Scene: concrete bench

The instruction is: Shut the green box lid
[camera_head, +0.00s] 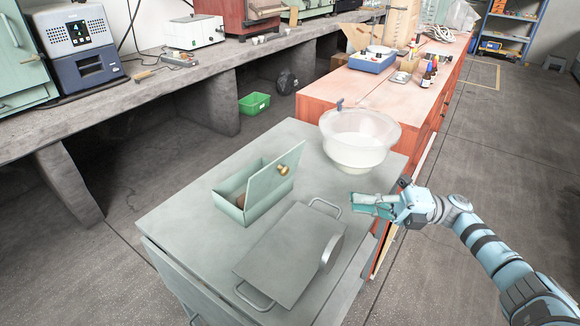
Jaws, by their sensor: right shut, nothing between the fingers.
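The green box (233,207) sits on the grey-green cabinet top. Its lid (271,185) stands raised on the box's right side, tilted, with a brass knob (283,169) on its right-hand face. Something brown shows inside the box, mostly hidden by the lid. My right gripper (352,203) comes in from the right, above the right edge of the cabinet top. It is shut and empty, to the right of the lid and apart from it. My left gripper is not in view.
A clear bowl (360,138) stands behind my right gripper. The cabinet top (180,228) is bare left of the box.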

